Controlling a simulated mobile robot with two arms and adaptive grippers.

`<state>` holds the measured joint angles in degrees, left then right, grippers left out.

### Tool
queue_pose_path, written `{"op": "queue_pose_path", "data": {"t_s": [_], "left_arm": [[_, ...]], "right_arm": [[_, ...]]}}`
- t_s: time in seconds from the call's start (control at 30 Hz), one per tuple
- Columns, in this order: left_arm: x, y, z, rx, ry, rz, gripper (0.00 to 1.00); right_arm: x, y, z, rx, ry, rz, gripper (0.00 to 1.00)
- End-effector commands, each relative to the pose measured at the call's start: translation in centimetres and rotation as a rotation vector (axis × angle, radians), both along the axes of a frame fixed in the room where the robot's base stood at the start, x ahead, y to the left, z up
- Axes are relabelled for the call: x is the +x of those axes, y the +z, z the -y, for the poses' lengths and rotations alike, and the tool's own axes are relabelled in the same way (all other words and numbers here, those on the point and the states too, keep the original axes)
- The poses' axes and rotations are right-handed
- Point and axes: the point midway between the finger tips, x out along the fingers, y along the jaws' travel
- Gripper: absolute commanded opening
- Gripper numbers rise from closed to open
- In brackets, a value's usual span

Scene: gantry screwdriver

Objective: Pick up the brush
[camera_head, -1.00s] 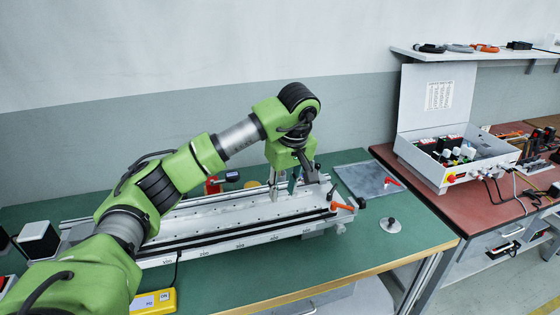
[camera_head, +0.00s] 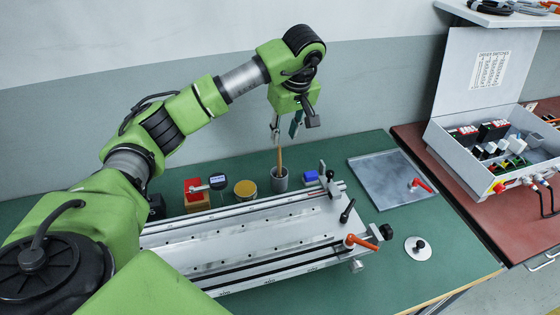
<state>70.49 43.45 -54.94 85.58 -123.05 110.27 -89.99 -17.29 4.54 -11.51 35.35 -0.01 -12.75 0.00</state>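The brush (camera_head: 280,160) shows as a thin tan handle standing upright in a small grey cup (camera_head: 279,182) behind the gantry rail. Its lower end is hidden inside the cup. My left gripper (camera_head: 285,136) points down just above the handle, with its two fingers apart and nothing held between them. The top of the handle shows at about fingertip height in the picture; I cannot tell whether it is between the fingers. My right gripper is not in view.
A yellow-topped jar (camera_head: 245,190), a red-and-wood block (camera_head: 196,195), a gauge (camera_head: 217,182) and a blue item (camera_head: 310,177) stand near the cup. The metal gantry rail (camera_head: 250,230) lies in front. A grey plate (camera_head: 385,178) is at right.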

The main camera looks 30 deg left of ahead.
Motion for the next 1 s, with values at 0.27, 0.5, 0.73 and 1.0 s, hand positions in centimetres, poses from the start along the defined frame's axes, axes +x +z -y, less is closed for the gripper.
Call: {"op": "queue_pose_path", "data": {"t_s": [0.27,0.5,0.73,1.0], "left_arm": [[0.6,-5.1,-1.3,-0.001,0.002,-0.004,0.28],[0.9,-6.7,-1.7,-0.001,0.001,-0.002,0.28],[1.6,-9.9,-2.5,-0.001,0.002,-0.004,0.28],[1.8,-11.3,-2.9,0.000,0.000,0.000,0.28]], "right_arm": [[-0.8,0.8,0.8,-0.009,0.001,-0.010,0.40],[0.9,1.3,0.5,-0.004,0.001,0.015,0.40],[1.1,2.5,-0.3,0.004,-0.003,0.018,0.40],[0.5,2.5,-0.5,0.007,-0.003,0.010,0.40]]}}
